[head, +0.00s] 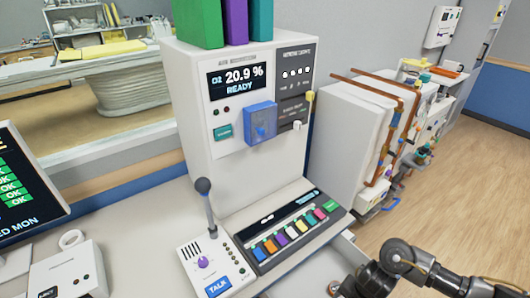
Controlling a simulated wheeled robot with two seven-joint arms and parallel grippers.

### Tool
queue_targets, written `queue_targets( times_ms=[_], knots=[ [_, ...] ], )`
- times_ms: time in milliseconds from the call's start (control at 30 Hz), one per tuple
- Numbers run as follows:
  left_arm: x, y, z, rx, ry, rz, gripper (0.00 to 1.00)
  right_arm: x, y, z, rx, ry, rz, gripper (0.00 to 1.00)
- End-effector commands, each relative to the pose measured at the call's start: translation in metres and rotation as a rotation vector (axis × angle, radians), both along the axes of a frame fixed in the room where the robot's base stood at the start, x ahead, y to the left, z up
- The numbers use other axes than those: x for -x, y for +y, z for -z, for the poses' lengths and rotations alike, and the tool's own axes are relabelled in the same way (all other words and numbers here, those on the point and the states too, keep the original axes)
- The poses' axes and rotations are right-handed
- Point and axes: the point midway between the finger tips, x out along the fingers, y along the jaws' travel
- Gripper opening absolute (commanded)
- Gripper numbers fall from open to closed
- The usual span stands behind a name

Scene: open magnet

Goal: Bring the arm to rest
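My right arm (410,262) shows at the bottom right of the head view, as dark metallic links low in front of the white desk. Its gripper does not show; the frame edge cuts the arm off. My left arm and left gripper are not in view. The arm links appear apart from the console (190,110), though the exact gap cannot be told.
The console has an oxygen display (238,79), a blue box (260,122) and a keypad (290,228). A talk unit (203,265) with a microphone (205,200) stands before it. A monitor (25,190) is at left. White cabinets with copper pipes (390,140) stand right; floor (470,180) beyond is clear.

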Motion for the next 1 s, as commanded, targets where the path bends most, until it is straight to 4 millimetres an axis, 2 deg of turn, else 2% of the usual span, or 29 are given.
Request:
queue_targets(
  times_ms=[167,267,400,533,600,700,800,1000],
  knots=[
    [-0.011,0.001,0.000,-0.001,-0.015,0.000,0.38,0.004,0.043,0.000,-0.098,-0.062,0.073,0.73],
    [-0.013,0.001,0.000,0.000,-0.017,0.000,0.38,0.006,0.076,-0.004,-0.179,-0.109,0.151,0.73],
    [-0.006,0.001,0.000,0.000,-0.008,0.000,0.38,0.009,0.120,-0.019,-0.308,-0.173,0.329,0.73],
    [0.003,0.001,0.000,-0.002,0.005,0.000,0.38,0.014,0.148,-0.044,-0.439,-0.218,0.617,0.73],
    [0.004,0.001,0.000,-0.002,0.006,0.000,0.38,0.019,0.149,-0.060,-0.498,-0.225,0.840,0.73],
    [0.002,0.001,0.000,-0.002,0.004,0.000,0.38,0.031,0.130,-0.074,-0.532,-0.211,1.150,0.73],
    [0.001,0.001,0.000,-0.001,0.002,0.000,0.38,0.048,0.107,-0.080,-0.529,-0.184,1.391,0.73],
    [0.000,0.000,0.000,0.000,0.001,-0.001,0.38,0.090,0.063,-0.083,-0.476,-0.119,1.761,0.73]
  ],
)
